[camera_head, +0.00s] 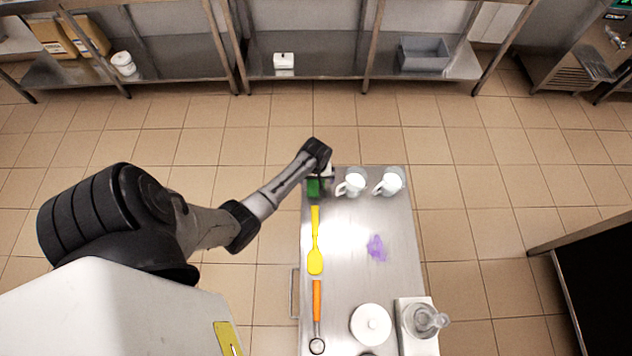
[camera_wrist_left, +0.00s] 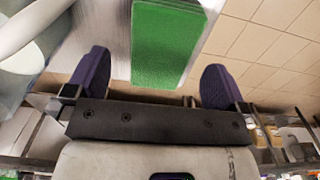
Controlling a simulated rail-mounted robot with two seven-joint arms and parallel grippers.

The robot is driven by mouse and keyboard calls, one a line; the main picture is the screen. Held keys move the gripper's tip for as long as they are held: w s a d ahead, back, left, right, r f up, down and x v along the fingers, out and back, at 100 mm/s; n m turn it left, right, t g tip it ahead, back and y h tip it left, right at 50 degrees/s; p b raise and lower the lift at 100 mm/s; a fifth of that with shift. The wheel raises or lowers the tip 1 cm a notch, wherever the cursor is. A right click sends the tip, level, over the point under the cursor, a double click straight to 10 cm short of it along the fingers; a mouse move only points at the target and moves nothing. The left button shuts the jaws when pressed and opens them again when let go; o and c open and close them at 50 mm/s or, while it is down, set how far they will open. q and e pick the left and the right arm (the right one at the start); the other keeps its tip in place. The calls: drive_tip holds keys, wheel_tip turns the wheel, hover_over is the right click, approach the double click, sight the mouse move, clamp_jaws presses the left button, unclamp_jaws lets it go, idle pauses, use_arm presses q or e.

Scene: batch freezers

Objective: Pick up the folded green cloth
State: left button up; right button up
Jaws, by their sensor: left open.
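The folded green cloth (camera_head: 313,189) lies near the far left corner of the steel table. In the left wrist view the cloth (camera_wrist_left: 168,42) is a flat green rectangle lying across the gap ahead of the fingers. My left gripper (camera_wrist_left: 156,62) is open, with one dark purple finger off each side of the cloth and clear space between. In the head view my left gripper (camera_head: 325,171) is over the table's far left corner, partly hidden by my wrist. My right gripper is not in view.
Two white mugs (camera_head: 351,184) (camera_head: 389,182) stand close to the right of the cloth. A yellow spatula (camera_head: 315,255) lies just nearer than it. An orange-handled tool (camera_head: 317,306), a purple crumpled item (camera_head: 376,248) and a white lidded pot (camera_head: 370,325) are on the table (camera_head: 345,225).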

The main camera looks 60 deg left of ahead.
sight(316, 182)
use_arm(q)
drive_tip(key=shift+f, duration=1.65)
drive_tip(key=shift+a, duration=0.1)
drive_tip(key=c, duration=1)
drive_tip(key=shift+o, duration=0.2)
drive_tip(key=shift+r, duration=0.1)
wheel_tip(316, 182, up, 10)
drive_tip(key=shift+f+p, duration=0.1)
drive_tip(key=shift+p, duration=0.5)
